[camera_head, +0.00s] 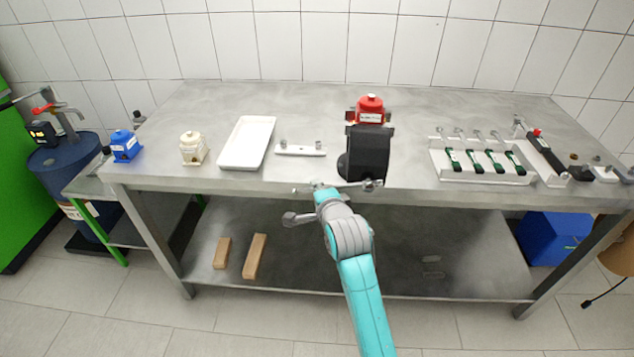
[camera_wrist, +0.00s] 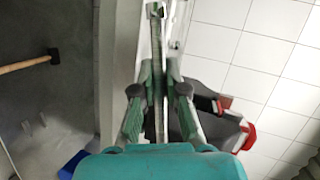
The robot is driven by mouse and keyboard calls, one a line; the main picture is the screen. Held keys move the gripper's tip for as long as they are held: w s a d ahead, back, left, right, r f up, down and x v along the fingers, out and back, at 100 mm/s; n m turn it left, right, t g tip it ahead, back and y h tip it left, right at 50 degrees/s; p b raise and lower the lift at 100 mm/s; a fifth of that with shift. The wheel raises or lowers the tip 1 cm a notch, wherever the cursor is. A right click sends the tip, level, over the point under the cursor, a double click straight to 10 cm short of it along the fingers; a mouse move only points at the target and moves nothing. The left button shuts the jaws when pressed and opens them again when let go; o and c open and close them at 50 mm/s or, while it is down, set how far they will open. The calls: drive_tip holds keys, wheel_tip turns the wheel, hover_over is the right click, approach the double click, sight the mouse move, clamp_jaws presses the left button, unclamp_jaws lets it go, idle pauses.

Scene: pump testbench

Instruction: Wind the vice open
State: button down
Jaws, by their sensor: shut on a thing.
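The dark vice (camera_head: 366,155) stands at the front edge of the steel bench, with a red pump (camera_head: 370,108) at its jaws. I cannot tell how wide the jaws stand. Its metal handle bar (camera_head: 352,186) lies roughly level across the front of the vice, just beyond the bench edge. My gripper (camera_head: 322,188) is at the left part of this bar. In the wrist view the bar (camera_wrist: 157,40) runs between the two green-padded fingers of my gripper (camera_wrist: 160,80), which are shut on it. The vice's dark body (camera_wrist: 220,122) shows at the right there, partly hidden by a finger.
Left of the vice on the bench (camera_head: 310,95) are a white tray (camera_head: 247,143), a cream pump (camera_head: 192,149) and a small metal bar (camera_head: 301,150). To its right is a rack (camera_head: 480,175) with green-handled tools. Wooden blocks (camera_head: 255,256) lie on the lower shelf.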

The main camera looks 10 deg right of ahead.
drive_tip(key=s+d+f+n+g+h, duration=0.2)
drive_tip(key=s+d+f+n+h, duration=0.1)
drive_tip(key=d+f+n+h, duration=0.4)
drive_tip(key=shift+d+f+n+g+h, duration=0.35)
drive_tip(key=shift+d+f+n, duration=0.9)
drive_tip(key=shift+d, duration=0.75)
drive_tip(key=c, duration=1.2)
unclamp_jaws()
drive_tip(key=shift+f, duration=0.1)
drive_tip(key=shift+s, duration=0.1)
